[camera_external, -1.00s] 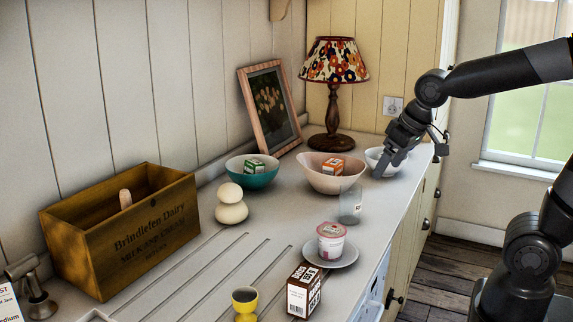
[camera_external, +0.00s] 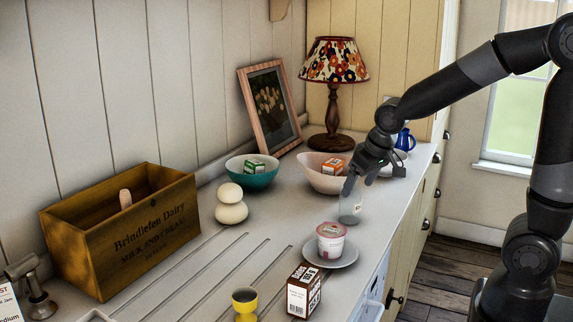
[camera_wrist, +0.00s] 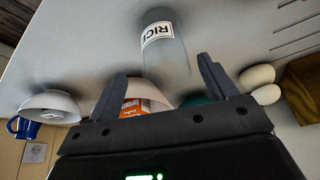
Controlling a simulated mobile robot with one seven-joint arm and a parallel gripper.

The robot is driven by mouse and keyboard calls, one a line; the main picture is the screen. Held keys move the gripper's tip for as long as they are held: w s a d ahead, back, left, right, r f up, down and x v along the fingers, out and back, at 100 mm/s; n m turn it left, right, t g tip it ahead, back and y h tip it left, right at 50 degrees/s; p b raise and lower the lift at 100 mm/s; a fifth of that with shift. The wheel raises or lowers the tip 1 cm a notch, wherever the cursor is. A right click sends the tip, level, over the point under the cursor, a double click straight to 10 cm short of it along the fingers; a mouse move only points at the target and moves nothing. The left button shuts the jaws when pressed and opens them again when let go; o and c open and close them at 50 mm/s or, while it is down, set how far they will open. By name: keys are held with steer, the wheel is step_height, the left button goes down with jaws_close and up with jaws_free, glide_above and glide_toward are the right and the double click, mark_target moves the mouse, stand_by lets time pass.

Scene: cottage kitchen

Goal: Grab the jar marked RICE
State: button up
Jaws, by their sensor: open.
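The RICE jar (camera_external: 351,208) is a clear, see-through jar standing upright on the counter, behind the pink-lidded cup. In the wrist view the jar (camera_wrist: 166,52) shows its white label reading RICE, partly cut off by its curve. My gripper (camera_external: 358,183) is at the jar's upper part in the outside view, overlapping its top. In the wrist view my gripper (camera_wrist: 163,72) is open, with one finger to each side of the jar's line. Nothing is held. I cannot tell whether the fingers reach around the jar.
A pinkish bowl (camera_external: 317,181) with an orange box stands just behind the jar. The pink-lidded cup (camera_external: 331,240) on a saucer (camera_external: 345,259) stands in front. A teal bowl (camera_external: 247,181), lamp (camera_external: 331,105) and blue jug (camera_external: 405,140) are farther back. The counter right of the jar is clear.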

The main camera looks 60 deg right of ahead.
mark_target(351, 195)
steer(key=shift+a+x, duration=0.15)
steer(key=shift+x, duration=1)
steer(key=shift+a+x, duration=0.1)
steer(key=shift+x, duration=1.05)
steer(key=shift+w+r, duration=0.1)
steer(key=shift+w, duration=0.1)
steer(key=c, duration=1.1)
steer(key=shift+r, duration=0.15)
